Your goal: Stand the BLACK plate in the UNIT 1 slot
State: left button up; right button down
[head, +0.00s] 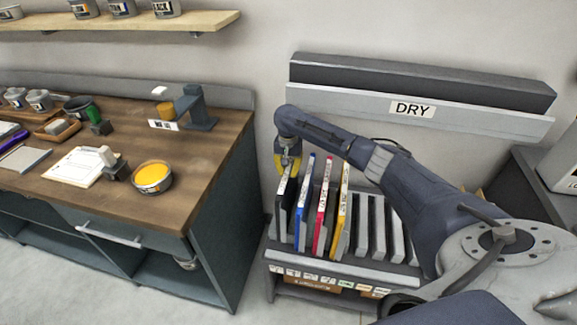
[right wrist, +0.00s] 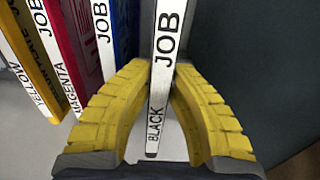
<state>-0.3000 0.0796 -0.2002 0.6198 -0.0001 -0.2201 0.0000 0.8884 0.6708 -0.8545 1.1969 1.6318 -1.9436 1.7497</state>
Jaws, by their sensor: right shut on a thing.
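The black plate (right wrist: 160,95) is a thin upright plate whose white edge reads JOB and BLACK in the right wrist view. In the head view the black plate (head: 283,208) stands at the left end of the plate rack (head: 345,268). My right gripper (head: 287,165) is at its top, and in the right wrist view its yellow fingers (right wrist: 161,95) are shut on the plate's edge. Beside it stand a blue plate (head: 302,200), a magenta plate (head: 323,210) and a yellow plate (head: 341,210). My left gripper is not in view. No UNIT 1 slot can be made out.
A wooden bench (head: 215,150) stands left of the rack, with a tin of yellow ink (head: 153,177) and several tools on it. A DRY rail (head: 420,112) is on the wall behind. The rack's right-hand slots (head: 380,230) hold no coloured plates.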

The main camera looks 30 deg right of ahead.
jog(key=shift+f, duration=2.7)
jog(key=c, duration=1.3)
grip_release()
notch_tip(320, 180, up, 12)
jog(key=shift+r, duration=0.1)
jog(key=shift+r, duration=2.4)
